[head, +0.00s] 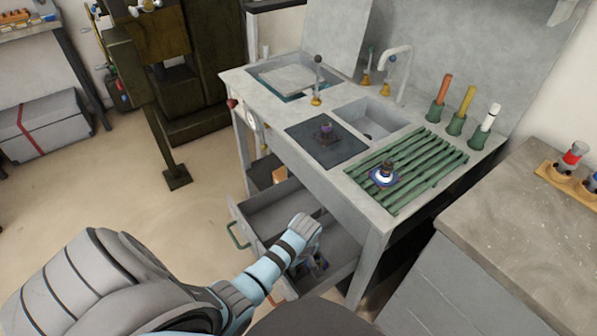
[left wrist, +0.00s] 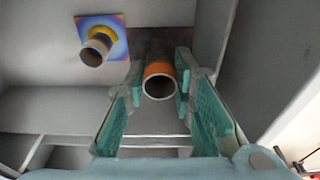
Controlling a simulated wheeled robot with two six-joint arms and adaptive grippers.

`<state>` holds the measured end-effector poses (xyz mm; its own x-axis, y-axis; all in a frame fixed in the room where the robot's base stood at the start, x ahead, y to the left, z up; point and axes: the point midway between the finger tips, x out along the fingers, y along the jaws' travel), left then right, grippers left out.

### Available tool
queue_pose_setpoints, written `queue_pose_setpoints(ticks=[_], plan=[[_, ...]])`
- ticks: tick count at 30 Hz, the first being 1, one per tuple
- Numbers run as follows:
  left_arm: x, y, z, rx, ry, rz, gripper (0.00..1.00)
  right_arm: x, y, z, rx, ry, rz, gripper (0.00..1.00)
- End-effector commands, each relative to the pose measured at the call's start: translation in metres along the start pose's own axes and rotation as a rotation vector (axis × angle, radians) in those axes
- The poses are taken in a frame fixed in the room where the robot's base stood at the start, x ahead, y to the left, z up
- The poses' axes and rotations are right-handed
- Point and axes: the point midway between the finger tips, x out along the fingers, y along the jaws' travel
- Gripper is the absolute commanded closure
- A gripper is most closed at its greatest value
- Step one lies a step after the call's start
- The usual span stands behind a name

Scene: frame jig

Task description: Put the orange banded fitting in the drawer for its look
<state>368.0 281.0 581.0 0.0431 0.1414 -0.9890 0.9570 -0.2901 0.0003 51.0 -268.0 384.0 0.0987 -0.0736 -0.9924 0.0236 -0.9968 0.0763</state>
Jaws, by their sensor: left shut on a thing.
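In the left wrist view the orange banded fitting (left wrist: 158,82), a grey tube with an orange band and a dark plate behind it, is between the teal finger pads. My left gripper (left wrist: 160,78) is shut on it. In the head view my left gripper (head: 312,262) reaches down into the open grey drawer (head: 275,214) under the bench; the fitting is hard to make out there. I cannot tell whether the fitting touches the drawer floor. A yellow banded fitting (left wrist: 95,48) on a blue and orange plate is beside it, apart from the fingers. My right gripper is not in view.
The drawer has a green handle (head: 238,236) and inner dividers. On the bench, one fitting stands on a dark mat (head: 340,152) and another, with a glowing ring (head: 383,176), on a green slatted rack (head: 440,160). A side counter (head: 500,215) stands at right.

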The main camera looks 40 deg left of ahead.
Motion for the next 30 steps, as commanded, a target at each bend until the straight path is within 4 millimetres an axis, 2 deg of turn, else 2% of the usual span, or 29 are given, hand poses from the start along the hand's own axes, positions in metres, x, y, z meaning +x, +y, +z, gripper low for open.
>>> queue_pose_setpoints(ticks=[8,19,20,21,30], plan=[[0.049,0.001,0.007,0.000,0.001,0.001,1.00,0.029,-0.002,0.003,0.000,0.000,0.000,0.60],[0.052,0.001,0.008,0.000,0.001,0.001,1.00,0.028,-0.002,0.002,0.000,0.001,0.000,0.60],[0.051,0.001,0.008,0.000,0.001,0.001,0.74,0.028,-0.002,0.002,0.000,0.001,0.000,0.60],[0.051,0.001,0.008,0.000,0.001,0.001,0.69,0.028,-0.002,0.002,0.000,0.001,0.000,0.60],[0.049,0.001,0.007,0.000,0.001,0.001,0.69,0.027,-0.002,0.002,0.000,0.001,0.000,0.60]])
